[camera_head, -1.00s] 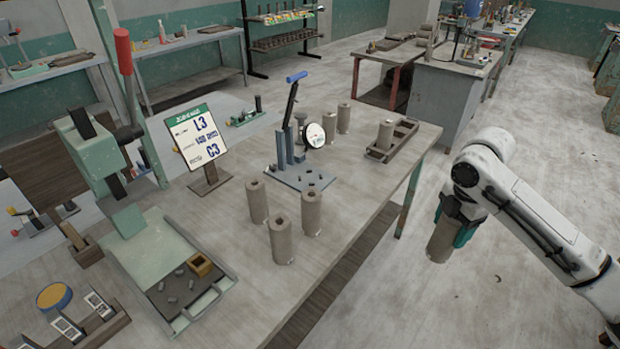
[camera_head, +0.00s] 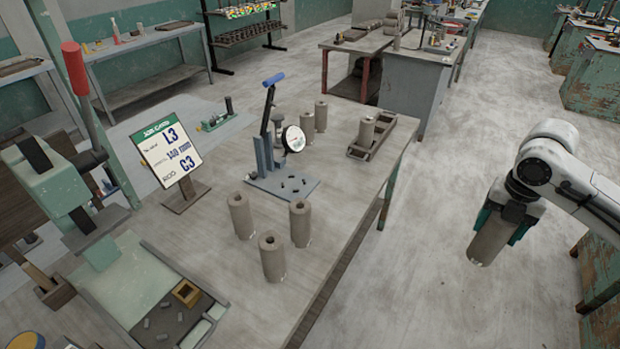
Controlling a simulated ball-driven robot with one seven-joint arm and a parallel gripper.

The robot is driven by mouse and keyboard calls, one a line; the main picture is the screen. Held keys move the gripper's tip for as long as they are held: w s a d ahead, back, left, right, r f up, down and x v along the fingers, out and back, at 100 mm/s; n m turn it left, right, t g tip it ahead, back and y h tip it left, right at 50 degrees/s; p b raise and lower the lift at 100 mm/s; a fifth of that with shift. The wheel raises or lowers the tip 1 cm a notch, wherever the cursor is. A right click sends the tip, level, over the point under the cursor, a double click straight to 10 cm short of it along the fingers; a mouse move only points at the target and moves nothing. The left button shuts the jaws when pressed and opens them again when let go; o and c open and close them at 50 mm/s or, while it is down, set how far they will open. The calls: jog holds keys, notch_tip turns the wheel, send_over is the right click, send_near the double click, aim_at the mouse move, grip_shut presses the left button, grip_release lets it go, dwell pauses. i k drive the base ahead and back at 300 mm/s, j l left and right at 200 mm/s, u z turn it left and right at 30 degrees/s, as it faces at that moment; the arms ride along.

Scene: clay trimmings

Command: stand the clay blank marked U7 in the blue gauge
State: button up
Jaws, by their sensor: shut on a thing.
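My gripper (camera_head: 499,217) is shut on a grey-brown clay cylinder (camera_head: 489,240). It holds the cylinder, slightly tilted, out over the floor to the right of the table. No marking can be read on it, so I cannot tell whether it is U7. The blue-grey gauge (camera_head: 283,184) stands on the table, with an upright post, a blue-handled lever (camera_head: 270,100) and a round white dial (camera_head: 294,138). No clay blank stands on its base plate; a few small dark bits lie there.
Three cylinders (camera_head: 272,258) stand in front of the gauge and two (camera_head: 320,116) behind it. A tray (camera_head: 358,152) at the far right edge holds one cylinder. A sign (camera_head: 168,153) reads L3, 140 mm, C3. A green press (camera_head: 62,185) stands at left.

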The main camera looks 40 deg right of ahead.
aim_at(293, 185)
jog(key=i, duration=1.7)
